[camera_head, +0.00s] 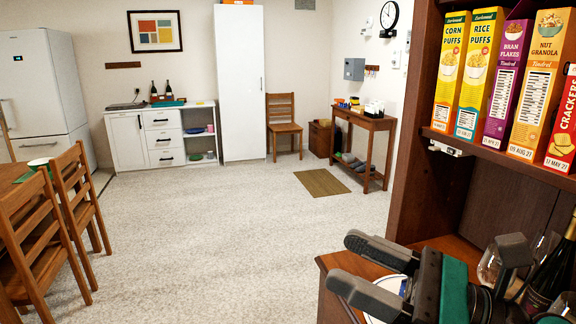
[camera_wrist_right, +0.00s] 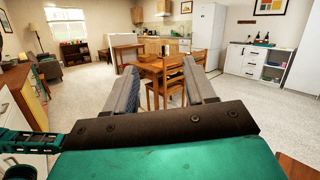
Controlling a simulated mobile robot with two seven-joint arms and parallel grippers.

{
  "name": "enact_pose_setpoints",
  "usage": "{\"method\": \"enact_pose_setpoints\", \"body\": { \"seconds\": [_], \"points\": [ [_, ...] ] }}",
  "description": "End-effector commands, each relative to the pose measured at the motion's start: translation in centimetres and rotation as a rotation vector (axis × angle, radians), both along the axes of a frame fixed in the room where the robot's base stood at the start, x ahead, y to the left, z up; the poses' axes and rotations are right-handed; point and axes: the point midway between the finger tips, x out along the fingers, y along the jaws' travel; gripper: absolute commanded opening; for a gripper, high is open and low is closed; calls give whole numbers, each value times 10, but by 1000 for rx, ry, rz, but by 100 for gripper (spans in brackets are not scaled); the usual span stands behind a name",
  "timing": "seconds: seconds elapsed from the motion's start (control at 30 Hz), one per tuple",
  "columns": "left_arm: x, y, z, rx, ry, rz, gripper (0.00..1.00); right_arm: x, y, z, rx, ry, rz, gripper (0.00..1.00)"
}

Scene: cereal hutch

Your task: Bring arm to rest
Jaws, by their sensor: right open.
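My right gripper (camera_head: 366,268) is at the lower right of the head view, in front of the wooden hutch (camera_head: 408,150). Its two fingers are spread, with nothing between them. In the right wrist view the open fingers (camera_wrist_right: 160,90) point out across the room toward the dining table (camera_wrist_right: 170,72). My left gripper is in neither view.
Cereal boxes, among them Corn Puffs (camera_head: 451,70) and Nut Granola (camera_head: 537,80), stand on the hutch shelf. A wine bottle (camera_head: 550,275) and glasses are beside my right arm. Wooden chairs (camera_head: 40,240) stand at left. The middle floor (camera_head: 215,230) is clear.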

Motion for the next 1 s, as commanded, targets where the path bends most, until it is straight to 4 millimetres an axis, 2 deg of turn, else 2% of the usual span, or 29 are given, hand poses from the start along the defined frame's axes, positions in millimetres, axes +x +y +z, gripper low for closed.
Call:
{"method": "enact_pose_setpoints", "body": {
  "seconds": [0.03, 0.13, 0.27, 0.37, 0.4, 0.47, 0.53, 0.6, 0.7, 0.83, 0.87, 1.0],
  "points": [
    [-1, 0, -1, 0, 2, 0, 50, 7, -8, 9, 165, 113, -39, 55],
    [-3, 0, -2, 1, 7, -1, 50, 26, -36, 17, 499, 350, -123, 55],
    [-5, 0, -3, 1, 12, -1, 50, 49, -81, -2, 928, 666, -246, 55],
    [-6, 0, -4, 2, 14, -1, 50, 59, -115, -39, 1255, 906, -355, 55],
    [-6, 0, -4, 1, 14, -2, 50, 60, -127, -58, 1384, 999, -403, 55],
    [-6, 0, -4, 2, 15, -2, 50, 56, -142, -91, 1577, 1136, -483, 55],
    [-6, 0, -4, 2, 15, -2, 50, 45, -155, -133, 1797, 1286, -591, 55],
    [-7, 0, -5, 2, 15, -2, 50, 27, -161, -173, 1999, 1417, -709, 55],
    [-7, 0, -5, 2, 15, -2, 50, -2, -161, -217, 2225, 1552, -866, 55],
    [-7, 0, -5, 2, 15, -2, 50, -39, -154, -257, 2437, 1668, -1057, 55],
    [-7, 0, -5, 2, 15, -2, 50, -47, -152, -263, -2400, -1636, 1065, 55],
    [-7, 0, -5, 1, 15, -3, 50, -85, -140, -289, -2206, -1475, 1081, 55]
  ]
}}
